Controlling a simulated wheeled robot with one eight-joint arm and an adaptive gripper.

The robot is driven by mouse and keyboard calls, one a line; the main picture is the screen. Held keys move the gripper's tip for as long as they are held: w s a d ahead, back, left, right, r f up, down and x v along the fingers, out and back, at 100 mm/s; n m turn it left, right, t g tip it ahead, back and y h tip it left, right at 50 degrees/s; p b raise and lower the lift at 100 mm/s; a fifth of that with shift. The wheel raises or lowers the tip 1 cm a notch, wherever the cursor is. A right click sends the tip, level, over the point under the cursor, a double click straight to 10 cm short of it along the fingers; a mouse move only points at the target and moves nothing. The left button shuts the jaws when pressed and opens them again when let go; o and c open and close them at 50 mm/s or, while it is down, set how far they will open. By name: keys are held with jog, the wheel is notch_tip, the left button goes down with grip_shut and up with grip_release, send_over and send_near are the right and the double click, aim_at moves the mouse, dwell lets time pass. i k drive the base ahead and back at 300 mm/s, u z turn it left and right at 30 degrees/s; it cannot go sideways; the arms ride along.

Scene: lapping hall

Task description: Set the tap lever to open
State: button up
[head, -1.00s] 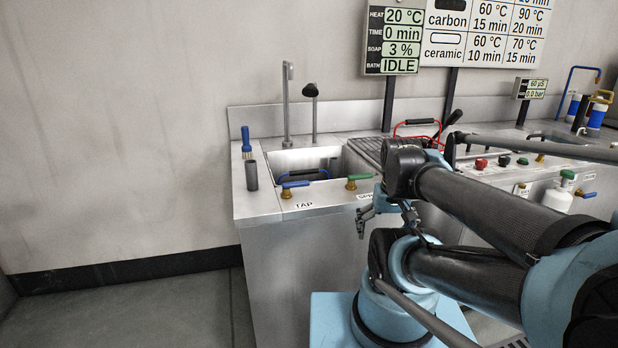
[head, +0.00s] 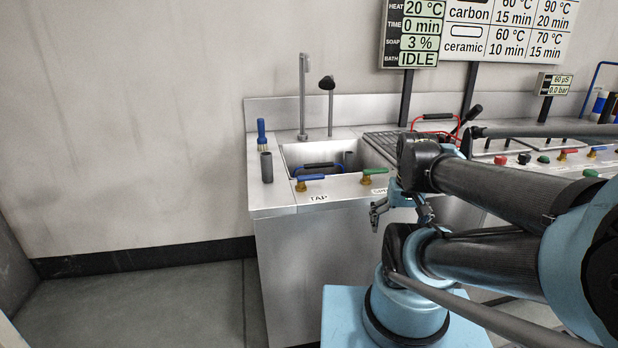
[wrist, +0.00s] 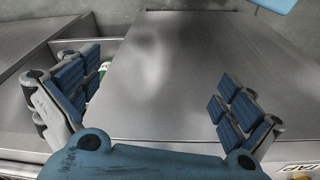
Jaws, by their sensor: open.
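The tap lever (head: 311,178) has a blue handle on a brass body. It sits on the sink counter's front ledge, above the TAP label (head: 318,198). The handle lies roughly sideways, pointing right. My gripper (head: 399,214) hangs in front of the counter, to the right of the lever and apart from it. In the wrist view my gripper (wrist: 158,92) has its fingers spread wide, with only plain steel showing between them. The TAP label (wrist: 296,169) shows at the lower right there. The lever itself is not clearly visible in that view.
A green-handled valve (head: 373,176) stands right of the blue one, near my arm. Behind are the sink basin (head: 300,156), a tall spout (head: 303,95) and a black-headed stem (head: 328,105). A blue brush (head: 262,135) and grey cup (head: 266,167) stand left. The floor left is clear.

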aim_at(300, 179)
jog(key=u, duration=0.9)
jog(key=k, duration=1.5)
jog(key=z, duration=0.85)
jog(key=i, duration=1)
jog(key=u, duration=0.05)
